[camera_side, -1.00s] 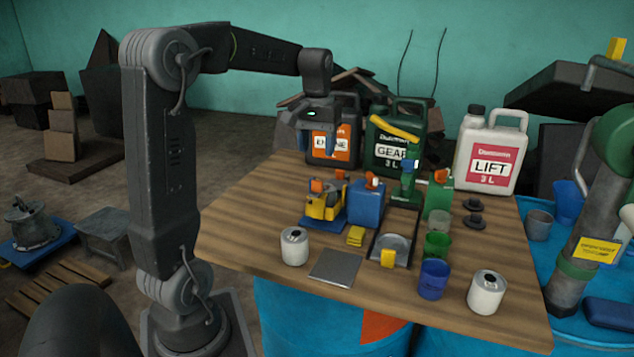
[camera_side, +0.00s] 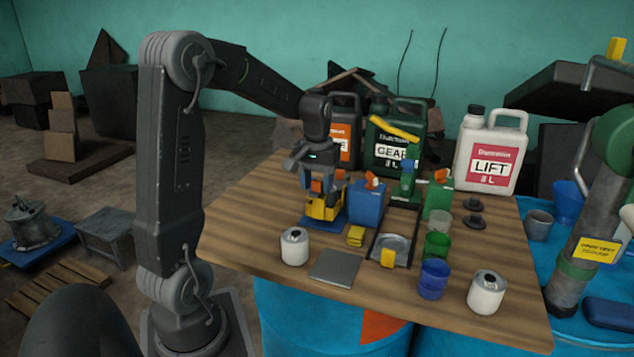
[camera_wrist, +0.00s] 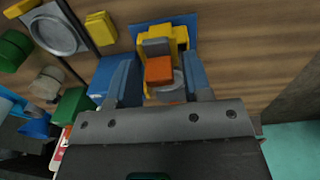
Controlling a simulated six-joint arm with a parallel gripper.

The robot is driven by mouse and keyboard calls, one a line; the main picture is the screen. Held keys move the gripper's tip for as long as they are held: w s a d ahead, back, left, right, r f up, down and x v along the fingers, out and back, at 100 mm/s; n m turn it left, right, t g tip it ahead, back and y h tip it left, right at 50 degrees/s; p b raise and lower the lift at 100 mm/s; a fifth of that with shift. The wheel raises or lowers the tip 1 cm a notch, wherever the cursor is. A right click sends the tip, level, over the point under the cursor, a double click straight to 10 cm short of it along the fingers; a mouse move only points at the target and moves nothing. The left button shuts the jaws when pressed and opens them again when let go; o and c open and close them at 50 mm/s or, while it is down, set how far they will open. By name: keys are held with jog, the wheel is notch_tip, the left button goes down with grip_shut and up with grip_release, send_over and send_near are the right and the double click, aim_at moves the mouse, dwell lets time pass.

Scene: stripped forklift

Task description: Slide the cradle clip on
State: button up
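A yellow cradle (camera_side: 324,208) stands on a blue base plate (camera_side: 318,226) on the bench. The yellow cradle also shows in the wrist view (camera_wrist: 181,37), with an orange block (camera_wrist: 159,71) on it and a round grey part partly hidden behind the gripper. My gripper (camera_side: 328,183) is over the cradle, pointing down. In the wrist view its two blue fingers (camera_wrist: 157,80) are apart, one on each side of the orange block, with gaps showing. I cannot tell which piece is the cradle clip. Orange clips also sit on the blue box (camera_side: 366,205) and green box (camera_side: 438,200).
A yellow block (camera_side: 356,236) and a grey plate (camera_side: 336,268) lie in front. A tray with a metal dish (camera_side: 391,246) is to the right. White cans (camera_side: 294,246), cups (camera_side: 434,279) and large jugs (camera_side: 490,155) stand around. The bench's left edge is near the cradle.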

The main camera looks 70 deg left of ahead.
grip_shut()
jog(key=shift+w+a+f, duration=0.2)
jog(key=shift+w+a, duration=0.6)
jog(key=shift+o, duration=0.9)
grip_release()
jog(key=shift+r, duration=0.15)
